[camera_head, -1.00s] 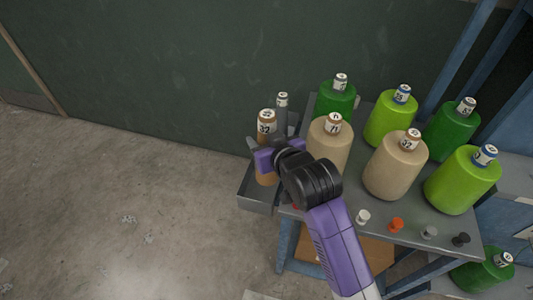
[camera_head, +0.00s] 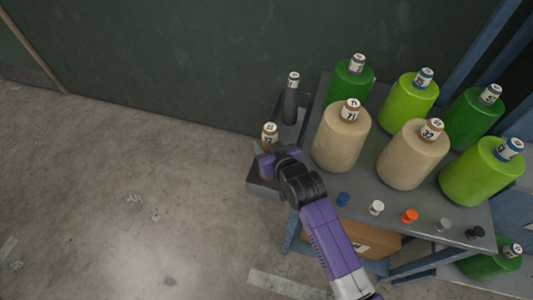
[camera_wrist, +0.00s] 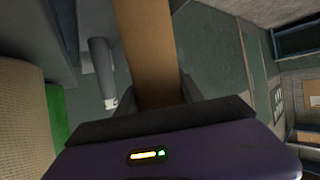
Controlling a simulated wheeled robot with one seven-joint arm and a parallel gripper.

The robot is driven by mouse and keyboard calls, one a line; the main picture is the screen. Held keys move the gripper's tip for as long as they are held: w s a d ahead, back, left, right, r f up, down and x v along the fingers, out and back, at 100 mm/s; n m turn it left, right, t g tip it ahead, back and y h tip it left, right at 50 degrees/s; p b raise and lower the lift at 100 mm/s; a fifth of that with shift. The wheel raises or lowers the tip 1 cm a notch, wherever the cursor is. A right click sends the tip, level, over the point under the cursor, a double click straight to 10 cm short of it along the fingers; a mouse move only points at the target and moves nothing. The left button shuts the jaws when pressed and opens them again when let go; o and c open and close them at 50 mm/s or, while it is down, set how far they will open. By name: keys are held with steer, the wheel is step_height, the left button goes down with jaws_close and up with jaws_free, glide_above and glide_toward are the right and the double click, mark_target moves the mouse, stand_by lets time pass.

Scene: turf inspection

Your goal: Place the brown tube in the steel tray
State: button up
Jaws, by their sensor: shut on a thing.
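The brown tube (camera_head: 267,143) is upright with a white label near its top, at the left end of the table. My gripper (camera_head: 270,160) is shut on it. The tube also fills the middle of the wrist view (camera_wrist: 146,45). The steel tray (camera_head: 263,190) hangs at the table's left side, and the tube is over or within its near part. My gripper hides part of the tube, and I cannot tell whether its lower end touches the tray floor. A dark grey tube (camera_head: 291,103) stands upright in the tray's far part; it also shows in the wrist view (camera_wrist: 102,70).
Beige cones (camera_head: 340,138) and green cones (camera_head: 409,100) with labelled tubes stand on the table, close right of my gripper. Several small coloured pegs (camera_head: 409,215) line the table's front edge. A dark wall (camera_head: 150,60) stands behind. The floor on the left is clear.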

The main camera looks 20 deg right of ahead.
steer(key=shift+f, duration=2.85)
steer(key=shift+f, duration=0.15)
steer(key=o, duration=1.3)
steer(key=shift+o, duration=0.2)
steer(key=shift+r, duration=0.3)
steer(key=v, duration=1.2)
